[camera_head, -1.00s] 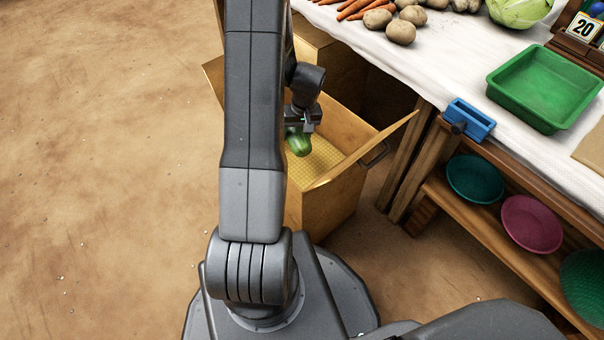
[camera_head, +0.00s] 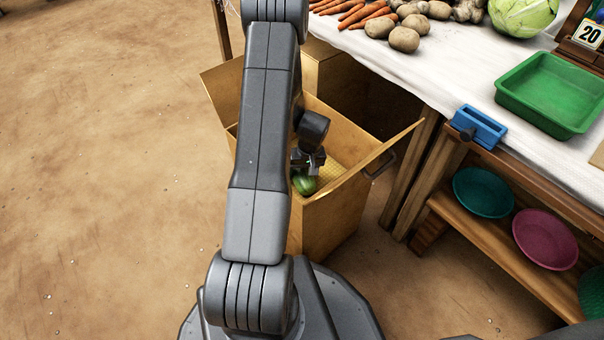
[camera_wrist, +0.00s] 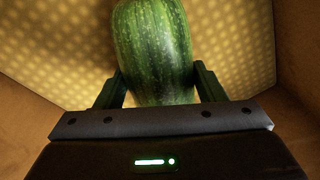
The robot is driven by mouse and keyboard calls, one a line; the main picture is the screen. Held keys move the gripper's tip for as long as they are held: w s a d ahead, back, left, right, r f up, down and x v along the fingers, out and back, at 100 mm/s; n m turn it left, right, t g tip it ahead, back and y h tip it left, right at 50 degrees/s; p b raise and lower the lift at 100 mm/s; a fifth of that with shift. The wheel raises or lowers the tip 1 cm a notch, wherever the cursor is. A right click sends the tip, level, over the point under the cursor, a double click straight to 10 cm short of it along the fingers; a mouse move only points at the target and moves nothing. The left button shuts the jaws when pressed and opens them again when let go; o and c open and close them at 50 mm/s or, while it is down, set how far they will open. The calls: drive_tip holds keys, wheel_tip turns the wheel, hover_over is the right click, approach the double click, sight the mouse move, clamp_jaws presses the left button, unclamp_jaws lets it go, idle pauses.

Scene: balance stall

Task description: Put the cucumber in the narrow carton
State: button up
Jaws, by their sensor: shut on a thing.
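The cucumber (camera_wrist: 155,45) is thick and green with pale speckles. My gripper (camera_wrist: 160,88) is shut on it, one finger against each side, in the wrist view. In the head view my gripper (camera_head: 308,165) is inside the open top of a brown carton (camera_head: 335,212), with the green end of the cucumber (camera_head: 304,183) showing under it. The carton's flaps stand spread open. A yellow dotted lining fills the background behind the cucumber in the wrist view. My arm hides the carton's left part and some of the cucumber in the head view.
A second carton (camera_head: 318,68) stands behind, partly under the white-covered table (camera_head: 430,75). The table holds carrots (camera_head: 360,14), potatoes (camera_head: 404,38), a cabbage (camera_head: 526,14) and a green tray (camera_head: 552,88). Bowls (camera_head: 484,192) sit on the shelf at right. Open floor lies left.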

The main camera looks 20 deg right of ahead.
drive_tip(key=shift+r, duration=0.15)
drive_tip(key=shift+f, duration=0.2)
drive_tip(key=o, duration=1.2)
drive_tip(key=shift+r, duration=0.1)
drive_tip(key=r+p, duration=0.1)
drive_tip(key=r, duration=0.3)
drive_tip(key=s+d+r+p, duration=0.1)
drive_tip(key=r, duration=0.3)
drive_tip(key=r+p, duration=0.2)
drive_tip(key=r, duration=0.2)
drive_tip(key=shift+s+d, duration=0.2)
drive_tip(key=shift+d, duration=0.1)
